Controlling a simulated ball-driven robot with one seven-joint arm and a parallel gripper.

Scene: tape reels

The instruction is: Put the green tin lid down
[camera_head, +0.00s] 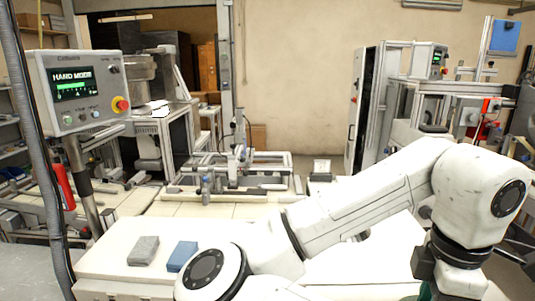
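My gripper (456,278) is at the lower right, at the end of my white arm, and is cut off by the bottom edge of the picture. Its fingertips do not show, so I cannot see whether it is open or shut.
A white table (110,262) lies in front, partly hidden by my arm. A grey block (143,251) and a blue block (182,256) lie on its left part. A control panel (80,90) on a post stands at left. Metal frames (235,170) stand behind.

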